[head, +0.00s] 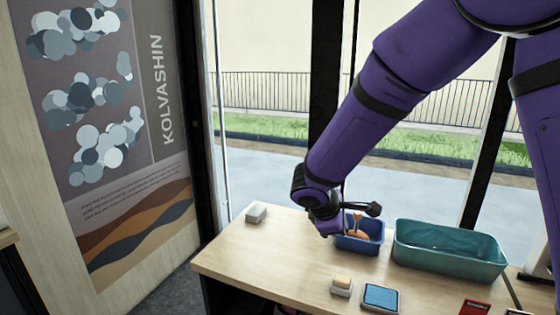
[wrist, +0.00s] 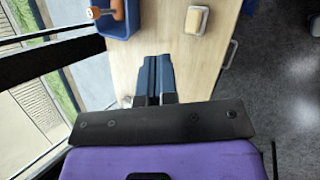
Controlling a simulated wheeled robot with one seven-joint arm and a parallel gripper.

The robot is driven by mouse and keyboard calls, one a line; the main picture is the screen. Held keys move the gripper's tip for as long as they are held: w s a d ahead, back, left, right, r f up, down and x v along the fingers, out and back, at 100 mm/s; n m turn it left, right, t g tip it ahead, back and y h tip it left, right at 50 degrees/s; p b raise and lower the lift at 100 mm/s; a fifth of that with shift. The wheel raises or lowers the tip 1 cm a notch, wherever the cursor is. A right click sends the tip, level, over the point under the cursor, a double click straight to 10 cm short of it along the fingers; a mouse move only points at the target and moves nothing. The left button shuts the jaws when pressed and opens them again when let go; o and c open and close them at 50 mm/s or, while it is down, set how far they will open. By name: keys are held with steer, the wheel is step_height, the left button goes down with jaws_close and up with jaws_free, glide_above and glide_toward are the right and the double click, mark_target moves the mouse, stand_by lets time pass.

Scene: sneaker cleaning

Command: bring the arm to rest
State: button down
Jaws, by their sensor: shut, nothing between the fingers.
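My purple arm (head: 350,125) reaches down from the upper right in the head view, over the wooden table (head: 280,262). My gripper shows in the wrist view (wrist: 155,78) with its two dark fingers together and nothing between them. It is above the table surface, beside the blue bin (wrist: 118,28). In the head view the fingers are mostly hidden by the wrist, close to the left side of the blue bin (head: 368,246).
An orange-handled item (head: 358,232) is in the blue bin. A teal basin (head: 450,263) stands right of it. A pale block (head: 256,212) lies at the table's left; a yellow-topped block (head: 342,284) and blue pad (head: 381,297) lie in front. Windows run behind the table.

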steer(key=s+d+r+m+g+y, duration=0.1)
steer(key=s+d+r+m+y, duration=0.1)
steer(key=s+d+r+m, duration=0.8)
steer(key=s+d+r+m+y, duration=0.2)
steer(key=s+d+r, duration=0.1)
steer(key=s, duration=0.6)
steer(key=s+d+r+m+t+y, duration=0.1)
steer(key=s+d+r+m, duration=0.2)
steer(key=s+r, duration=0.3)
steer(key=shift+s+t+y, duration=0.3)
steer(key=shift+s+y, duration=0.1)
steer(key=shift+s, duration=1.1)
